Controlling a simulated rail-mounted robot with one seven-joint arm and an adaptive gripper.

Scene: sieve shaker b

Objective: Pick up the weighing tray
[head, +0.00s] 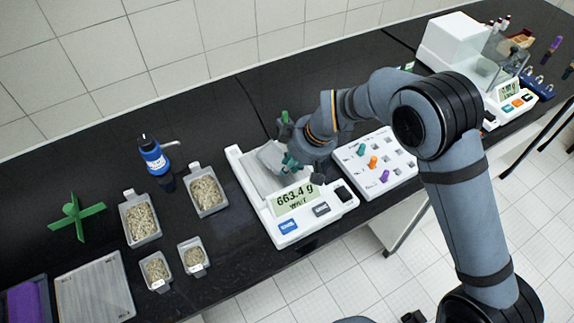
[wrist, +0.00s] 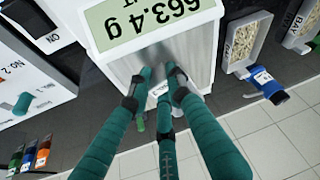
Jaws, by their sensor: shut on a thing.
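The weighing tray (head: 273,157), a light grey piece, shows at the pan of the white balance (head: 236,154), partly hidden by my gripper. My gripper (head: 290,163) has teal fingers and is shut on the tray, low over the balance. In the wrist view the fingertips of my gripper (wrist: 160,74) are close together over a grey brushed surface, just past the display. The contact itself is hard to make out, and I cannot tell whether the tray is clear of the pan. The balance display (head: 295,198) reads 663.4 g.
Grey containers of grains (head: 140,218) and a blue bottle (head: 153,157) stand left of the balance. A white rack with coloured pegs (head: 377,165) is close on the right. A green cross stand (head: 76,216) is far left. Another balance (head: 509,102) stands far right.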

